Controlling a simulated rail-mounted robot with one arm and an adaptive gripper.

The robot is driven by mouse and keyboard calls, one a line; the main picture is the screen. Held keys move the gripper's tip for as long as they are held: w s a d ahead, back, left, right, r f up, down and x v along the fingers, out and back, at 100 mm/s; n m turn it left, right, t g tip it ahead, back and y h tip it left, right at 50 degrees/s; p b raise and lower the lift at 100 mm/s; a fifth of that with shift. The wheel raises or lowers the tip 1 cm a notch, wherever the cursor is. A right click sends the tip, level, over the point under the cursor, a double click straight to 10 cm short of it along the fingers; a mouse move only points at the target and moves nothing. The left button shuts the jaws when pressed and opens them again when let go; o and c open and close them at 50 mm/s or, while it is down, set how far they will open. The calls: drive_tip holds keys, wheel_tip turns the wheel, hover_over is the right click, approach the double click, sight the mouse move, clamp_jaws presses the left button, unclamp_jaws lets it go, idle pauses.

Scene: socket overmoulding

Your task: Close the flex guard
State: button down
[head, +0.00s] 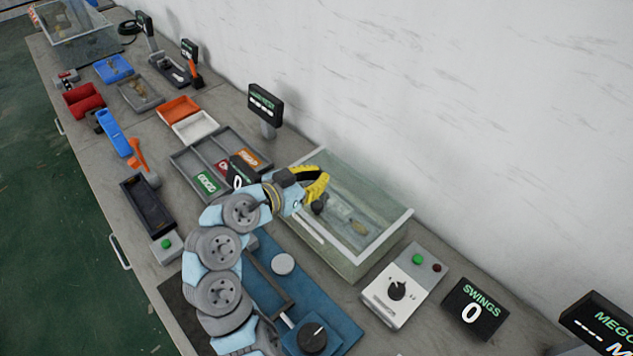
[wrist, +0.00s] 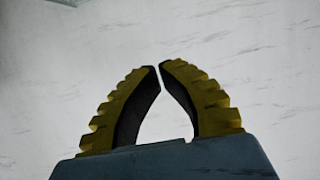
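A clear-walled box (head: 385,240) with pale edges, which looks like the flex guard, stands at the right middle of the bench in the head view. A white bar (head: 305,229) runs along its near left side. Small dark and tan parts show through its walls. I cannot tell whether the guard is open or closed. My gripper (head: 322,186), with yellow ribbed fingers, is over the box's far left part; contact cannot be told. In the wrist view my gripper (wrist: 160,66) has its fingertips almost meeting, with nothing between them, against the white wall.
A control box (head: 403,285) with a knob and green button stands right of the guard, beside a SWINGS display (head: 475,309) reading 0. A blue fixture (head: 330,320) lies in front.

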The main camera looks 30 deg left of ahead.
drive_tip(key=s+a+f, duration=0.3)
drive_tip(key=s, duration=0.6)
drive_tip(key=shift+f, duration=0.35)
drive_tip(key=shift+w, duration=0.1)
